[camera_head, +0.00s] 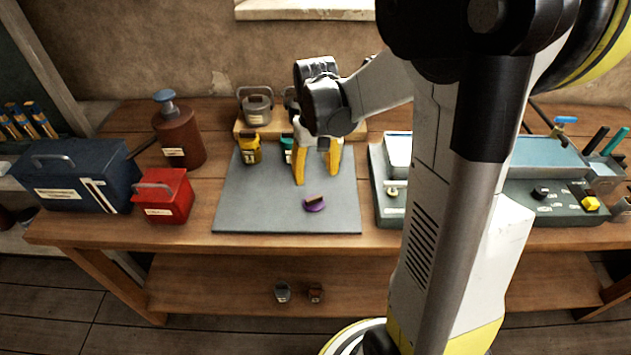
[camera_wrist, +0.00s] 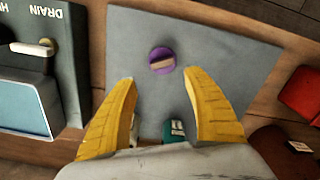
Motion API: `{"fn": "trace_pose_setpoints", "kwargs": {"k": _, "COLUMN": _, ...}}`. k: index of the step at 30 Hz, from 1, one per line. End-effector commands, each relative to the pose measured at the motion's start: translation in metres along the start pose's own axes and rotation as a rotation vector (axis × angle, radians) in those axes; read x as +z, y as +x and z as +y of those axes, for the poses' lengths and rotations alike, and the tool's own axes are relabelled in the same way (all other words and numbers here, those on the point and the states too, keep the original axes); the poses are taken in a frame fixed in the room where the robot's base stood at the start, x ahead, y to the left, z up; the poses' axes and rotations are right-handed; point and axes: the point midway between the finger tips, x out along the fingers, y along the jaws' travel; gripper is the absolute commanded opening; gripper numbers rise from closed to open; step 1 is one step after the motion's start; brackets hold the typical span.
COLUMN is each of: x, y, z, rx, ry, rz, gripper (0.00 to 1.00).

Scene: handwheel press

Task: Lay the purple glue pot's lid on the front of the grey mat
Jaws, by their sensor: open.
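The purple lid (camera_head: 314,204), a round disc with a brown grip bar on top, lies flat on the front part of the grey mat (camera_head: 240,205). It also shows in the wrist view (camera_wrist: 162,61), ahead of the fingertips and touching neither. My gripper (camera_head: 318,180) is open and empty above the mat, behind the lid, with its yellow fingers (camera_wrist: 163,108) spread apart. A yellow pot (camera_head: 250,150) and a teal pot (camera_head: 287,150) stand at the back of the mat. The purple pot's body is not clearly visible; my gripper and arm hide part of the mat's back.
A red box (camera_head: 165,196) and a blue toolbox (camera_head: 75,175) stand left of the mat, with a brown bottle (camera_head: 180,137) behind. A wooden riser (camera_head: 245,130) holds grey pots at the back. A machine panel (camera_head: 390,210) borders the mat's right. The mat's front left is clear.

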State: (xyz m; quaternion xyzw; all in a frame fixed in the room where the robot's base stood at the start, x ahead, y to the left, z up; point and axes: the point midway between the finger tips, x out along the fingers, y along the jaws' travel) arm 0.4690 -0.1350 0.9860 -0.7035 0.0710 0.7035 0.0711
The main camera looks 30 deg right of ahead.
Motion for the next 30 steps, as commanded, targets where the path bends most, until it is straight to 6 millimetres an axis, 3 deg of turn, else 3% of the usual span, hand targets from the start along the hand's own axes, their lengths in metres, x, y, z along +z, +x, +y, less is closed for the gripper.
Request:
{"fn": "trace_pose_setpoints", "kwargs": {"k": 1, "x": 0.0, "y": -0.011, "z": 0.0, "rx": 0.0, "ry": 0.0, "rz": 0.0, "gripper": 0.59}}
{"fn": "trace_pose_setpoints", "kwargs": {"k": 7, "x": 0.002, "y": -0.029, "z": -0.003, "rx": 0.001, "ry": -0.004, "rz": 0.01, "gripper": 0.59}}
{"fn": "trace_pose_setpoints", "kwargs": {"k": 11, "x": 0.015, "y": -0.049, "z": -0.019, "rx": 0.005, "ry": -0.027, "rz": 0.073, "gripper": 0.59}}
{"fn": "trace_pose_setpoints", "kwargs": {"k": 19, "x": 0.077, "y": -0.102, "z": -0.073, "rx": -0.006, "ry": -0.118, "rz": 0.349, "gripper": 0.59}}
{"fn": "trace_pose_setpoints", "kwargs": {"k": 24, "x": 0.112, "y": -0.114, "z": -0.097, "rx": -0.034, "ry": -0.165, "rz": 0.506, "gripper": 0.59}}
{"fn": "trace_pose_setpoints", "kwargs": {"k": 30, "x": 0.131, "y": -0.115, "z": -0.109, "rx": -0.059, "ry": -0.192, "rz": 0.605, "gripper": 0.59}}
